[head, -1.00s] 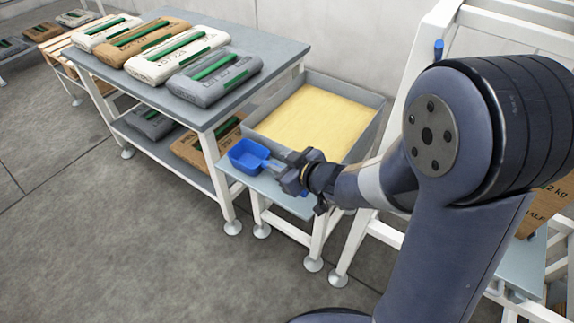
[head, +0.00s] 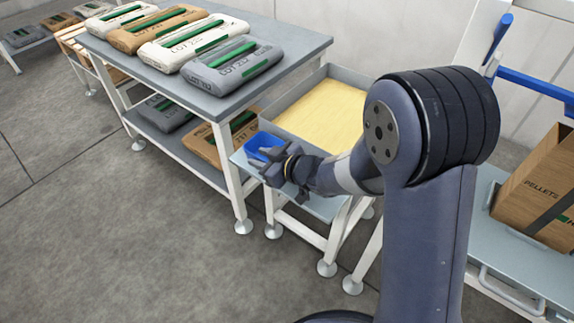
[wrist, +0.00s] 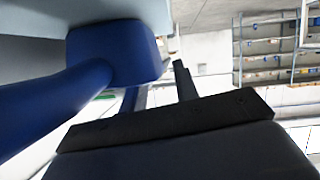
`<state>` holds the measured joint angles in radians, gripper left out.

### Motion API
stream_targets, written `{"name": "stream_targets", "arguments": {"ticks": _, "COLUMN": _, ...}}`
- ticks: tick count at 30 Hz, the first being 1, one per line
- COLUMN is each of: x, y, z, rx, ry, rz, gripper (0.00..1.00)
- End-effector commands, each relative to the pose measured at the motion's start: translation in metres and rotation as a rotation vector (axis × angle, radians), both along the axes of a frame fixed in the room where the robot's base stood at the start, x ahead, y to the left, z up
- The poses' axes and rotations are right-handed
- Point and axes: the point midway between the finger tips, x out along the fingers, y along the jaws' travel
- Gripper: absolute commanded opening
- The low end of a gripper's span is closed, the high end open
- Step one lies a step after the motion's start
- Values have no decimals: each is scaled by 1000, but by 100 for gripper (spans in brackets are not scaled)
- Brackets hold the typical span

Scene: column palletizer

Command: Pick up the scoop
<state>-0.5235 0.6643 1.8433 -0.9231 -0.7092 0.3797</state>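The blue scoop (head: 264,142) is at the left end of the grey-blue ledge (head: 325,208) in front of a bin of yellow grain. Its bowl shows just behind my gripper (head: 262,163) in the head view; the handle is hidden there by the gripper. In the wrist view the scoop (wrist: 112,52) is large and close, its thick handle running to the lower left, beside a dark finger (wrist: 185,82). My gripper looks open, with its fingers spread. The handle does not appear to be clamped between them.
The grain bin (head: 325,110) stands behind the ledge. A grey table (head: 200,85) with several sacks is at the left, its leg close to the ledge. Open floor lies in front.

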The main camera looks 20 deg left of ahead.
Motion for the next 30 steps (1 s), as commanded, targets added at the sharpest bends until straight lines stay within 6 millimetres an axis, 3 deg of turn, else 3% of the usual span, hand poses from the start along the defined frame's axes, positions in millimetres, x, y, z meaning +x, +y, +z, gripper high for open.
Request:
{"name": "stream_targets", "arguments": {"ticks": 5, "x": 8, "y": 18, "z": -9, "rx": 0, "ry": 0, "rz": 1, "gripper": 29}}
{"name": "stream_targets", "arguments": {"ticks": 13, "x": 9, "y": 19, "z": -9, "rx": 0, "ry": 0, "rz": -1, "gripper": 29}}
{"name": "stream_targets", "arguments": {"ticks": 24, "x": 9, "y": 19, "z": -9, "rx": 0, "ry": 0, "rz": -1, "gripper": 0}}
{"name": "stream_targets", "arguments": {"ticks": 30, "x": 9, "y": 19, "z": -9, "rx": 0, "ry": 0, "rz": -1, "gripper": 0}}
